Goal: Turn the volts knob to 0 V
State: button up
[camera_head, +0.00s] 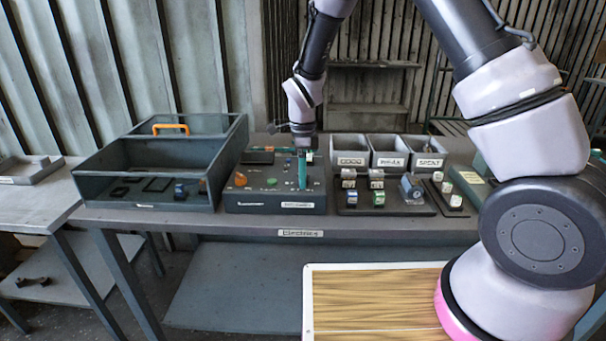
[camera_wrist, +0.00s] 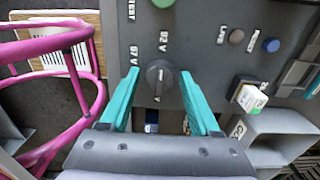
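The volts knob (camera_wrist: 159,77) is a dark round knob with a light pointer line, on a grey panel (camera_wrist: 200,60) in the wrist view. Labels that look like volt marks stand around it, partly hidden. My gripper (camera_wrist: 160,80) has teal fingers, one on each side of the knob, with a visible gap between each finger and the knob. In the head view my gripper (camera_head: 302,168) points down over the right part of the control box (camera_head: 270,202), and the knob is hidden behind it there.
On the panel are a green button (camera_wrist: 163,3), a brown button (camera_wrist: 236,37) and a blue button (camera_wrist: 271,45). An orange knob (camera_head: 240,179) sits on the box's left.

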grip_shut()
